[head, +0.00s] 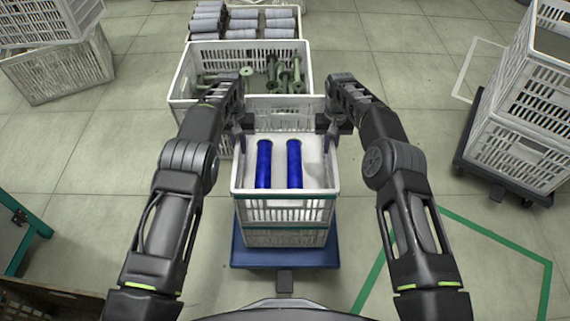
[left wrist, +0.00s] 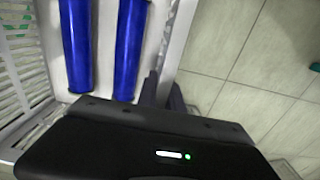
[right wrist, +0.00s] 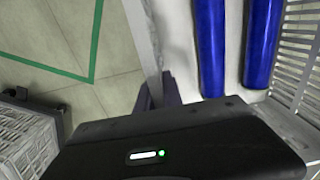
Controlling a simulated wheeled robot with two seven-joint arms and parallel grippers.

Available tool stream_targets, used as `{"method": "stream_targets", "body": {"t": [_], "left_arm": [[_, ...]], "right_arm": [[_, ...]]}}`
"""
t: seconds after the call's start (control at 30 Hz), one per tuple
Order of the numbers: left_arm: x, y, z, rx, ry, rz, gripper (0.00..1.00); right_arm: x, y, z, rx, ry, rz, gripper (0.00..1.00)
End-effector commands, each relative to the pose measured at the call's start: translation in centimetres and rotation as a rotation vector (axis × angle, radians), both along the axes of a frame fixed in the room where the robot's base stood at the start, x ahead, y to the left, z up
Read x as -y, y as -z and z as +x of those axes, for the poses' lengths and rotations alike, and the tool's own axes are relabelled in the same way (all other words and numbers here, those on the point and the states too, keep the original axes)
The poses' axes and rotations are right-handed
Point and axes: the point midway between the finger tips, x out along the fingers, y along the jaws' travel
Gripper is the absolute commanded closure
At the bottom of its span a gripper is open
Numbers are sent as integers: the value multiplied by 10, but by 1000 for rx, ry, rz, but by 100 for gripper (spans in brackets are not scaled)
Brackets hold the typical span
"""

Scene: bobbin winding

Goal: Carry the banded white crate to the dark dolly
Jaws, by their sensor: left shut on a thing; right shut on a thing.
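A white crate (head: 288,212) with two blue bobbins (head: 264,165) standing out against its pale inside is in front of me in the head view. The wrist views show the blue bobbins (left wrist: 128,50) beside the walls. The dark dolly (head: 543,198) is at the right, under stacked white crates (head: 513,150).
A blue dolly (head: 245,257) carries the lower crate. Behind are an open white crate (head: 185,75) with green bobbins and another with grey rolls (head: 240,25). A crate stack (head: 60,75) stands at the far left. Green floor tape (head: 500,240) marks clear floor at the right.

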Motion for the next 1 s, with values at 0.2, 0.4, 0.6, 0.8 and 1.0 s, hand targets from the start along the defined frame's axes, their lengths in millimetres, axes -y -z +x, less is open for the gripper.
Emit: {"method": "stream_targets", "body": {"t": [0.2,0.4,0.6,0.8,1.0], "left_arm": [[0,0,0,0,0,0,100],[0,0,0,0,0,0,100],[0,0,0,0,0,0,100],[0,-3,1,4,0,0,100],[0,-7,1,3,0,0,100]], "right_arm": [[0,0,0,0,0,0,100],[0,0,0,0,0,0,100],[0,0,0,0,0,0,100],[0,-2,1,3,1,0,100],[0,-7,1,3,1,0,100]]}}
